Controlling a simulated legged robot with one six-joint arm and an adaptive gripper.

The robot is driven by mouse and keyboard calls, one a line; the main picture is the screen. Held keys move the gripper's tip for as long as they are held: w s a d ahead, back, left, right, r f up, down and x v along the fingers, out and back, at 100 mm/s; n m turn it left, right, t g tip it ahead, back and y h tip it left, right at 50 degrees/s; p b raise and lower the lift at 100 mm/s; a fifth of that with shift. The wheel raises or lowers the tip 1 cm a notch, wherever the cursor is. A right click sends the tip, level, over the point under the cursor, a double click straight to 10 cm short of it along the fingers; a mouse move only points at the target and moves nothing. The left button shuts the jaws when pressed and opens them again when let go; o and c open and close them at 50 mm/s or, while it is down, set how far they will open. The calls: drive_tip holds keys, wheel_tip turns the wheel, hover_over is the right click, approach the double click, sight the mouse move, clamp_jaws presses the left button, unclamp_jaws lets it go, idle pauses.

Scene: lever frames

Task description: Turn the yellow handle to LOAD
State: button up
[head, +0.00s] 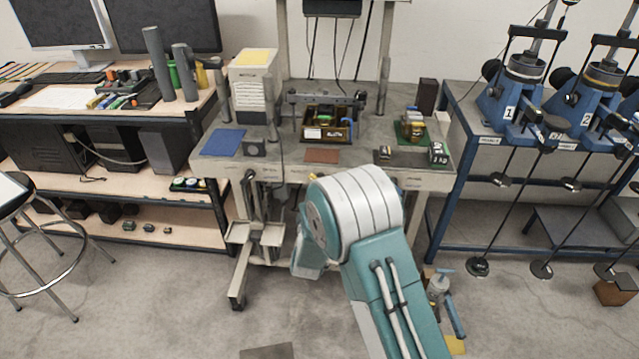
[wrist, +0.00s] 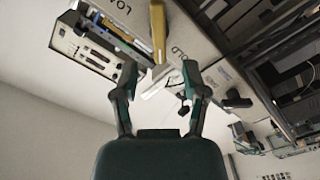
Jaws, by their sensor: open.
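In the wrist view the yellow handle (wrist: 158,32) runs down from the top edge over a pale panel, with a pale block at its lower end. Partly cut-off lettering "LO" (wrist: 124,12) is left of the handle; other lettering (wrist: 178,52) is to its right, too small to read surely. My gripper (wrist: 158,72) is open, one finger on each side of the handle's lower end in the picture. Nothing is between the fingers that I can see them touching; the depth gap is unclear. In the head view my arm hides the gripper, and I cannot pick out the handle.
In the head view a grey workbench (head: 350,178) carries bins and small parts. Blue lever frames (head: 515,100) stand on a blue table at right. A desk with monitors (head: 55,25) and a stool (head: 25,235) are at left.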

drive_tip(key=w, duration=0.7)
drive_tip(key=shift+w, duration=0.4)
drive_tip(key=shift+d, duration=0.1)
clamp_jaws()
